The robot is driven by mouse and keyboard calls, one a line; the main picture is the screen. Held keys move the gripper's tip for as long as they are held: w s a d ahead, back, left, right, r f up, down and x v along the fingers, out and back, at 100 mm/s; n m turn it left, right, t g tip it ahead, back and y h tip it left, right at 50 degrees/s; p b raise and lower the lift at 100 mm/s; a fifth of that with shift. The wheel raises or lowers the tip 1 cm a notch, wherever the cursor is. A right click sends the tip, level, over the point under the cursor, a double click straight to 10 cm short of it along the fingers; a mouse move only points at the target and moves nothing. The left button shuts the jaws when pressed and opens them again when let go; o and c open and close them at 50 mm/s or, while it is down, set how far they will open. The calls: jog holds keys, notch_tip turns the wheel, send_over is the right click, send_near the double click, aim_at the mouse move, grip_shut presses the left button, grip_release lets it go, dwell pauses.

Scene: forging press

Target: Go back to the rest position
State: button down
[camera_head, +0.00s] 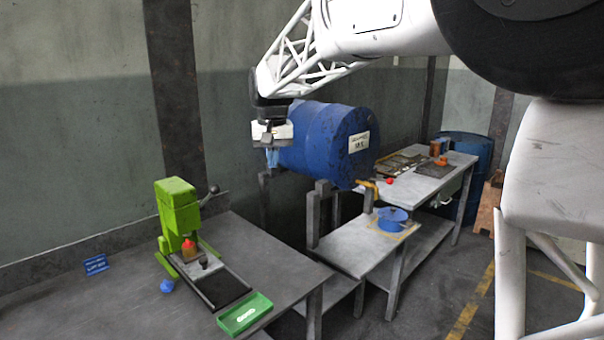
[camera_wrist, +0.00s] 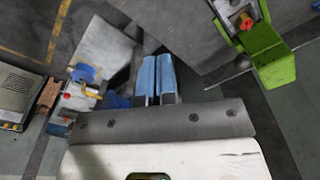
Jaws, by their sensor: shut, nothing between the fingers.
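My gripper (camera_head: 272,158) hangs from the white arm at the upper middle of the head view, in front of the blue drum. Its fingers point down and hold nothing. In the wrist view, the two blue fingers of my gripper (camera_wrist: 156,78) lie side by side, shut. The green press (camera_head: 180,222) stands on the near grey table, to the left of and below my gripper. It also shows in the wrist view (camera_wrist: 272,55) at the upper right. An orange-red piece (camera_head: 189,247) sits at the press.
The blue drum (camera_head: 325,142) lies on a stand behind my gripper. The near table (camera_head: 110,300) holds a green tray (camera_head: 245,313) and a blue ball (camera_head: 167,286). A blue basin (camera_head: 392,218) is on a low bench. Another table (camera_head: 440,176) stands at the back right.

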jog(key=s+d, duration=1)
jog(key=s, duration=0.1)
jog(key=s+d+f, duration=0.5)
jog(key=s, duration=0.5)
jog(key=s+d+f+m+t, duration=0.1)
jog(key=s+d+f, duration=0.4)
jog(key=s, duration=0.6)
jog(key=s+d+f+m, duration=0.1)
jog(key=s+d+f, duration=0.5)
jog(key=s, duration=0.5)
jog(key=shift+t, duration=0.4)
